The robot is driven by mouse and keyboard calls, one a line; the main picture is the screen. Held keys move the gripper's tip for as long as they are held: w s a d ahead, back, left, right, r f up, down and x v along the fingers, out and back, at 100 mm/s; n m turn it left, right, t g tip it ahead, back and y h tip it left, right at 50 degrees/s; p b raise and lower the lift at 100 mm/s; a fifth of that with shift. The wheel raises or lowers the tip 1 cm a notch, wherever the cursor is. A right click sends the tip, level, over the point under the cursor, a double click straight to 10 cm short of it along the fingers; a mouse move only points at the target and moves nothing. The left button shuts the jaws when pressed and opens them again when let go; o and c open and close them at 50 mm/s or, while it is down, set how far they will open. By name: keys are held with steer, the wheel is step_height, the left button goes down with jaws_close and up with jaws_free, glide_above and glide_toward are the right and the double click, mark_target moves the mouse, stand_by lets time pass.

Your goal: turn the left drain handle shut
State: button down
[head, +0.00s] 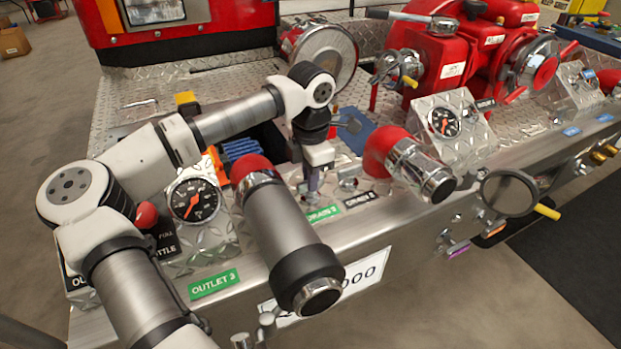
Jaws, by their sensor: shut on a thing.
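My gripper (313,184) points down at the bumper, just behind a green label reading DRAIN (322,214). Its fingers are shut on the left drain handle, which they mostly hide, so the handle's angle cannot be told. A second small metal drain fitting (349,182) stands just to the right, behind a black label (360,199).
A large capped outlet pipe (285,235) stands close in front and left. A shorter red and chrome outlet (410,165) stands right. Gauges stand on the left (194,201) and right (444,122). A red pump (450,60) sits behind.

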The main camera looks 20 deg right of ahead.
stand_by(0.4)
steer(key=c, duration=1.5)
jaws_free()
step_height(320, 180, up, 14)
steer(key=shift+f, duration=0.1)
steer(key=shift+s, duration=0.1)
